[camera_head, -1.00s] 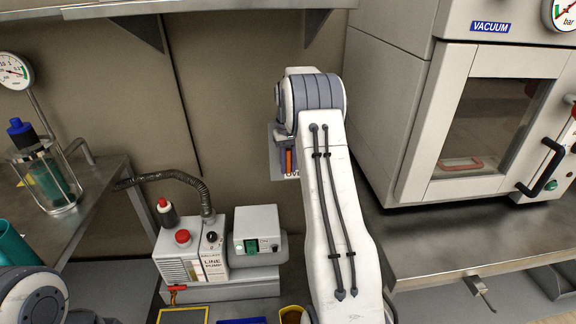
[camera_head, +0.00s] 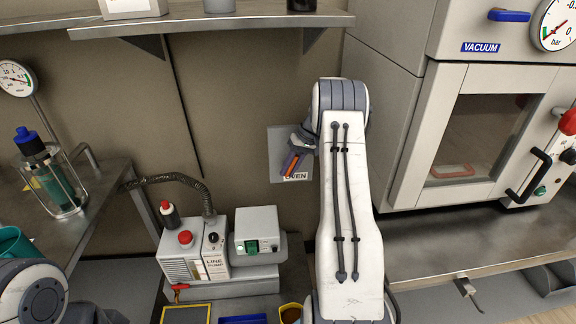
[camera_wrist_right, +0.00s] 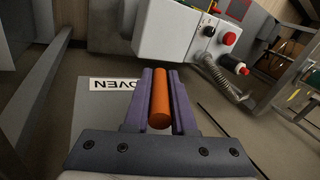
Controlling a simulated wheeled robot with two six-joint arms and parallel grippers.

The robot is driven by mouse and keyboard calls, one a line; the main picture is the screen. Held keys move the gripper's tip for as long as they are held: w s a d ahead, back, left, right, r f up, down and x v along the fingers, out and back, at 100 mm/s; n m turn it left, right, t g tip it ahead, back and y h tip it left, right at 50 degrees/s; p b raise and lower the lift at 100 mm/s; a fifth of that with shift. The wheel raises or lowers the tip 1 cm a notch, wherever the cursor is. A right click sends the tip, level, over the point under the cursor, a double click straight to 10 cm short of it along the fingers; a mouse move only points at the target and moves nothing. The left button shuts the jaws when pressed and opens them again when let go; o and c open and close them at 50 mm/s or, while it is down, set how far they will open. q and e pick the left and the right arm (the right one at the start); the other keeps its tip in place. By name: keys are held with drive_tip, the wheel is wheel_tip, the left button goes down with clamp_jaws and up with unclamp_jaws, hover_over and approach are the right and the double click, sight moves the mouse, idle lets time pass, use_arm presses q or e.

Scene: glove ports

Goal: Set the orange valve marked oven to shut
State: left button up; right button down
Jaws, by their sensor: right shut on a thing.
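The orange valve handle (camera_head: 291,163) sits in front of a grey wall plate (camera_head: 277,138) with a white OVEN label (camera_head: 296,176) at its lower edge. My right gripper (camera_head: 294,160) is shut on the handle, which leans over, its upper end to the right. In the right wrist view the orange handle (camera_wrist_right: 160,100) lies lengthwise between the two purple fingers (camera_wrist_right: 160,82), and the OVEN label (camera_wrist_right: 116,84) shows beside them. The valve's body and pivot are hidden. My left gripper is out of view; only part of that arm shows at lower left.
A line pump (camera_head: 195,250) with a hose and a small grey box (camera_head: 257,230) stand below the valve. A vacuum oven (camera_head: 400,120) stands on a bench at right. A shelf (camera_head: 230,20) hangs above. A capped bottle (camera_head: 48,175) stands at left.

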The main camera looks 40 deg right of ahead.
drive_tip(key=shift+d+t+y, duration=0.2)
drive_tip(key=shift+t+y, duration=0.4)
drive_tip(key=shift+y, duration=0.4)
drive_tip(key=c, duration=0.8)
unclamp_jaws()
drive_tip(key=shift+o, duration=0.2)
drive_tip(key=shift+a, duration=0.1)
